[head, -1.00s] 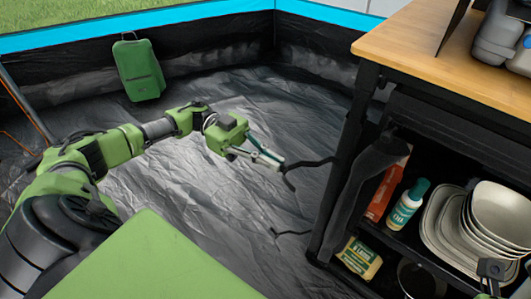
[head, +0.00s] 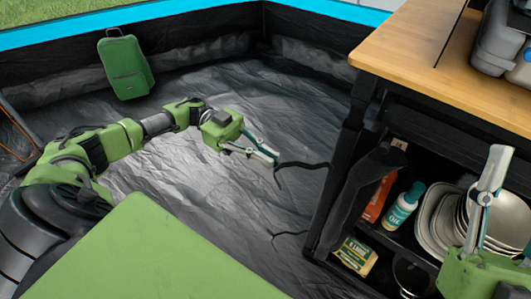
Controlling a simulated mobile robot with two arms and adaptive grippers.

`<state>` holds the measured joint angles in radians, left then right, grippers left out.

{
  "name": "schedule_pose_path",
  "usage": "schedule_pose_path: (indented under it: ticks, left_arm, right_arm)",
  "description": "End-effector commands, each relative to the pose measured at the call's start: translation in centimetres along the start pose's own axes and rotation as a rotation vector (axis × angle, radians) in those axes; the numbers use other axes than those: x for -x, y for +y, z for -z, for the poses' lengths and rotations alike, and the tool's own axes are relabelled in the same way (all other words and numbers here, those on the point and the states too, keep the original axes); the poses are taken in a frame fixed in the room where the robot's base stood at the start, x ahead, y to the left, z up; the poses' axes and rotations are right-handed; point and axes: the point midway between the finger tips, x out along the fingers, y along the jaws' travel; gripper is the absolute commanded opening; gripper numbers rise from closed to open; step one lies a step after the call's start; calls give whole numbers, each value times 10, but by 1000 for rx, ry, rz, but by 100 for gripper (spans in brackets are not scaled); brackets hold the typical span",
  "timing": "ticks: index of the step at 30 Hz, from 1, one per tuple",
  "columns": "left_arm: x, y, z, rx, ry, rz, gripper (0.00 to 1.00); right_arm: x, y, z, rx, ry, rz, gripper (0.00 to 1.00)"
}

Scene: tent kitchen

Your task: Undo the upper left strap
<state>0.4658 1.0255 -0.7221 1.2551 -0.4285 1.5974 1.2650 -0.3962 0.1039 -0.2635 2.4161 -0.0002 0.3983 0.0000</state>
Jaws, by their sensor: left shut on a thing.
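My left gripper (head: 270,157) is shut on a thin black strap (head: 305,164) left of the kitchen unit. The strap runs right from the fingertips toward the unit, and a short end hangs below them. A second black strap (head: 290,233) sticks out lower down. A dark fabric flap (head: 352,195) hangs bunched at the left of the unit's open front. My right gripper (head: 488,185) is at the lower right, fingers upward, in front of the plates. Whether its fingers are apart is unclear.
The kitchen unit has a wooden top (head: 430,60). Its shelves hold a teal-white bottle (head: 403,206), a yellow-green box (head: 355,256) and stacked plates (head: 432,220). The tent floor (head: 190,165) is mostly clear.

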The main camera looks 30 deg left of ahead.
Motion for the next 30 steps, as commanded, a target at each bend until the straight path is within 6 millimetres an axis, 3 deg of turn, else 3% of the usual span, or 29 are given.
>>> schedule_pose_path:
  ticks: [6,7,8,23,30]
  left_arm:
    - [0,-7,3,-8,5,20,0]
    - [0,-7,4,-8,6,20,14]
    - [0,-7,4,-8,6,19,21]
    - [0,-4,1,-3,1,12,21]
    - [21,-5,1,-4,-1,15,21]
  right_arm:
    - [0,0,0,0,0,0,48]
    - [0,0,0,0,1,0,48]
    - [0,0,0,0,1,0,48]
    - [0,0,1,-1,3,0,48]
    - [0,0,1,-1,2,0,48]
